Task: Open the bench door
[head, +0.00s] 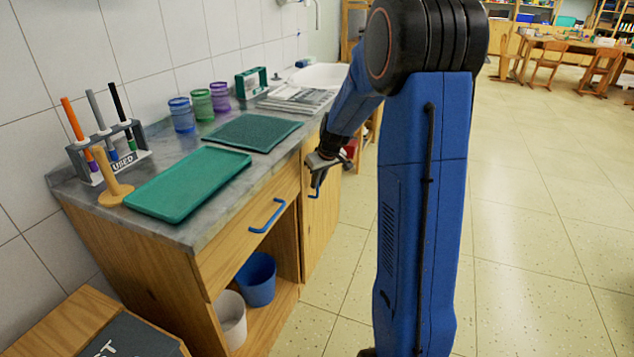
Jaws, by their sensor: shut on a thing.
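The bench door (313,232) is a light wood panel at the right end of the bench front, beside the open niche. It looks flush with the front, though my arm covers part of its edge. Its blue handle (316,189) shows just below my gripper. My gripper (317,172) reaches down to the upper part of the door and is shut on the blue handle. The exact contact is small and partly hidden by the gripper.
A drawer with a blue handle (267,216) is left of the door. A blue bin (257,281) and a white bin (230,318) stand in the niche. A green tray (188,184) and pen rack (108,155) are on the worktop. Floor (345,275) before the door is clear.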

